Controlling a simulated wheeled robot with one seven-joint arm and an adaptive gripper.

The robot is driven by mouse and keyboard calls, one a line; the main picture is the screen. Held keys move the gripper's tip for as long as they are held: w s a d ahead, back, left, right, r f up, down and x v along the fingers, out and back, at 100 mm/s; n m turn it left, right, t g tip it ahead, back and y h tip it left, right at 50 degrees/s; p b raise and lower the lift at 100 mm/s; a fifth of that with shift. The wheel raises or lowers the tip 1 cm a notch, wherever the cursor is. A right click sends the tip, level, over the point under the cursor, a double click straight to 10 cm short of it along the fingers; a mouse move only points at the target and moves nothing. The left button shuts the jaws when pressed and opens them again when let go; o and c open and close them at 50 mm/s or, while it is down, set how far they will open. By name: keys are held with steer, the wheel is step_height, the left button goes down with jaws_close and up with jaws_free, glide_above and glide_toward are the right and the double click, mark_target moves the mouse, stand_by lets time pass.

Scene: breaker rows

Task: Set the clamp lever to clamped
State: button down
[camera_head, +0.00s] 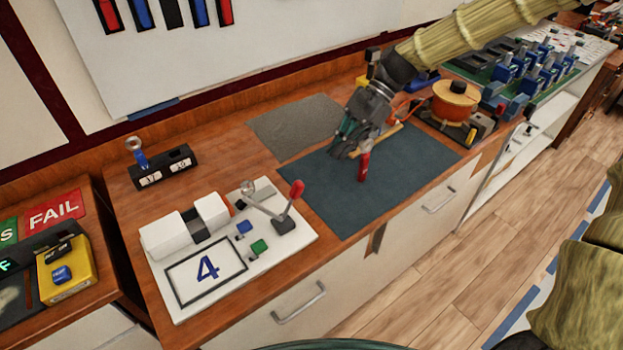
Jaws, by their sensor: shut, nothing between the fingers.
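The clamp lever (295,198) has a red knob and stands up from a dark block on a white fixture board (303,238) marked 4. A metal arm (265,207) runs from its base to a round end at the upper left. Whether it is clamped I cannot tell. My gripper (343,152) is shut and empty over the dark blue mat, to the right of and behind the lever, apart from it. A small red object (364,168) is close beside the fingers; whether they touch is unclear.
A black display box (163,172) stands behind. An orange pot-like device (455,101) is right of my gripper. The blue mat (325,195) is mostly clear.

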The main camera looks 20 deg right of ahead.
steer(key=p+x, duration=0.2)
steer(key=x, duration=0.8)
steer(key=shift+s, duration=0.15)
steer(key=shift+r, duration=0.1)
